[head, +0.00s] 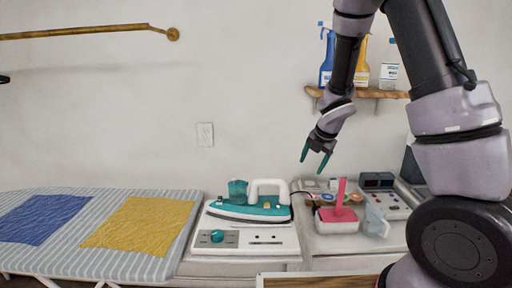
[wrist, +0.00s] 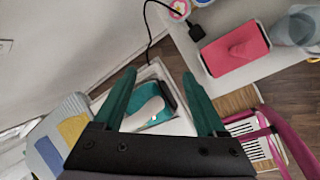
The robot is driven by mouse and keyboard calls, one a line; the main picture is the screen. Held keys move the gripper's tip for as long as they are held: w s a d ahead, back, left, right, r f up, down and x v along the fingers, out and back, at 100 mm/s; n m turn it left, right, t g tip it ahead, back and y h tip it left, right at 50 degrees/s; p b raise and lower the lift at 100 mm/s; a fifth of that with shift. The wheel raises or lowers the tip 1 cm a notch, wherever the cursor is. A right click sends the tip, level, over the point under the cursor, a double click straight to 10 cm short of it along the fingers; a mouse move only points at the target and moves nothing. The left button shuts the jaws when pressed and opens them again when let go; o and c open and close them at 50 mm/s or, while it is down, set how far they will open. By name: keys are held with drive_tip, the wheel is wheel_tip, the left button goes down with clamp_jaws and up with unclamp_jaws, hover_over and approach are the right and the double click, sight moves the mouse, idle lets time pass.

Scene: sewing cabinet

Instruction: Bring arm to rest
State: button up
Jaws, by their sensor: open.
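My gripper (head: 316,160) hangs from the raised arm in the head view, fingers pointing down. It is open and empty, in the air above the cabinet top and apart from everything below. In the wrist view my gripper (wrist: 162,100) shows its two teal fingers spread, with the iron far below between them. The teal and white iron (head: 252,202) sits on its white base (head: 240,238) in the head view.
A striped ironing board (head: 75,262) with blue and yellow cloths stands at left. A white container with a pink top (head: 338,214) and a clear jug (head: 376,221) stand on the cabinet at right. A wall shelf (head: 365,93) with bottles is behind my arm.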

drive_tip(key=s+d+r+m+t+h, duration=0.25)
drive_tip(key=d+r+m, duration=0.35)
drive_tip(key=r+m, duration=0.4)
drive_tip(key=s+d+r+m+t+h, duration=0.1)
drive_tip(key=s+d+r+m, duration=0.2)
drive_tip(key=d+r+m, duration=0.5)
drive_tip(key=s+a+r+m+y, duration=0.2)
drive_tip(key=s+a+r+m, duration=0.2)
drive_tip(key=s+m, duration=0.3)
drive_tip(key=s+a+r+m+g+y, duration=0.1)
drive_tip(key=s+a+r+m+y, duration=0.1)
drive_tip(key=s+a+r+m, duration=0.2)
drive_tip(key=s+m, duration=0.3)
drive_tip(key=s, duration=0.5)
drive_tip(key=shift+a+r, duration=0.1)
